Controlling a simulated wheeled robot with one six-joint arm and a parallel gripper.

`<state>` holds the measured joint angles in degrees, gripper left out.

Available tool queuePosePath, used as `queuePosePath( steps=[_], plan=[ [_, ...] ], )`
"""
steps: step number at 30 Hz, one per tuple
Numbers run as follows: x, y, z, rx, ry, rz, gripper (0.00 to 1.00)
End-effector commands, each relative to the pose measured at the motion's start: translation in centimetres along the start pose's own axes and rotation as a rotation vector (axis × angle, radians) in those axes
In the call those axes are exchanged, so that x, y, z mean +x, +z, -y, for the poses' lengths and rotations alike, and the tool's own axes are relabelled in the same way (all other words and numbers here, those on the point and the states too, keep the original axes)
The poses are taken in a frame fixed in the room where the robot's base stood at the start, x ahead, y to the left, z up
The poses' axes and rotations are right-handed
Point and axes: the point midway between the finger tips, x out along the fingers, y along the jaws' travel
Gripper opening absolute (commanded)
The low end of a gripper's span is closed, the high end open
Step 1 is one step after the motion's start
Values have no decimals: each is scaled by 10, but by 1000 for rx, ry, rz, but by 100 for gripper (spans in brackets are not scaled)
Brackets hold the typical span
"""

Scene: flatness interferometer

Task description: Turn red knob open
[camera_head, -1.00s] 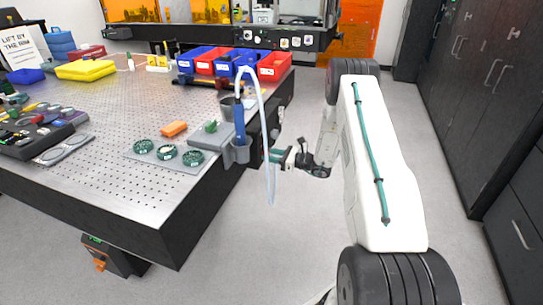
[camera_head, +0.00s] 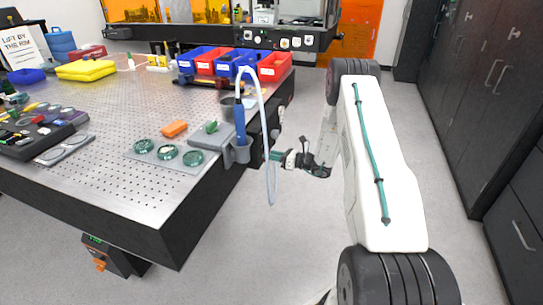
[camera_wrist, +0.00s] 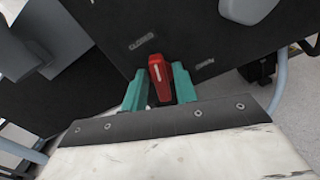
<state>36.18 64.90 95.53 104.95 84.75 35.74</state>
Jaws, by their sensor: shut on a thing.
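The red knob (camera_wrist: 159,80) shows in the wrist view on a black panel, with a pale line along its face. It looks slightly tilted there. In the head view my gripper (camera_head: 272,156) is at the right side of the table, and the knob is hidden there.
A clear hose (camera_head: 270,180) loops down beside my gripper, from a blue cylinder (camera_head: 240,125) in a grey holder at the table edge. The perforated table (camera_head: 110,170) bears a plate with several green-rimmed discs.

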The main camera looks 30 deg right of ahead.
Motion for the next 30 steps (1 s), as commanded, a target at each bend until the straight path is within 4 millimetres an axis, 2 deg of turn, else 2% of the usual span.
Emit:
queuePosePath(
  steps=[30],
  plan=[
    [-1, -1, 7, 953, -3, 4, 6]
  ],
)
